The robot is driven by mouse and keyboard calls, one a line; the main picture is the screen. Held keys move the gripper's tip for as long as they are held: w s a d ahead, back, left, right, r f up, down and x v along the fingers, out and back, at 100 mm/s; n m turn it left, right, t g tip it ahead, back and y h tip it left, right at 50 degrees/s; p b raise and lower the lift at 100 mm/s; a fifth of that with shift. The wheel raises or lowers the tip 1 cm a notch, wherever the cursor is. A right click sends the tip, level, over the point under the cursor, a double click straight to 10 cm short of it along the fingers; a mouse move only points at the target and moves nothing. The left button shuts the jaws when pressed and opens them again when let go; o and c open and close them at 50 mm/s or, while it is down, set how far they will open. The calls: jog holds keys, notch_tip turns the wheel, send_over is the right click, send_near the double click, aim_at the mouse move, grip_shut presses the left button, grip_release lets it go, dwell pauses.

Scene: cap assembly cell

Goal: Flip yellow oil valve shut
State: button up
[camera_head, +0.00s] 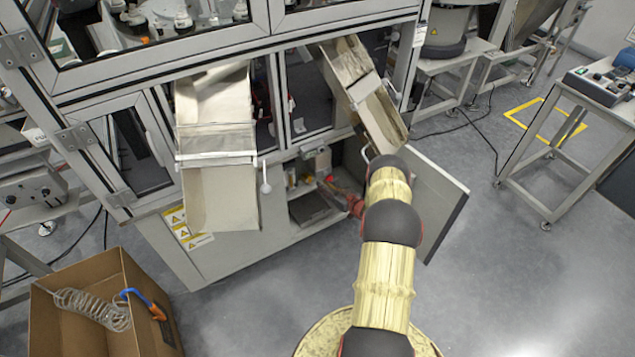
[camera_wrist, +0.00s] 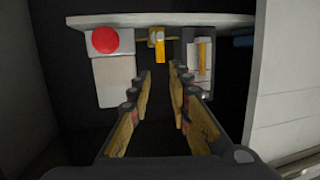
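In the wrist view, the yellow oil valve handle (camera_wrist: 160,52) hangs downward from a brass-coloured fitting under a pale ledge, near the top centre. My gripper (camera_wrist: 160,76) is open and empty, its two fingers pointing toward the valve with a clear gap between them. The handle appears beyond the fingertips, slightly above them in the picture. In the head view my gripper (camera_head: 334,188) reaches into the open lower cabinet, partly hidden by my arm. The valve cannot be made out clearly there.
A red round button (camera_wrist: 105,40) on a pale box sits left of the valve. A grey unit with a yellow part (camera_wrist: 203,52) sits right of it. The open cabinet door (camera_head: 440,195) stands right of my arm. Two chutes (camera_head: 215,150) (camera_head: 365,95) overhang the opening.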

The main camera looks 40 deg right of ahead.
jog(key=shift+v, duration=2.1)
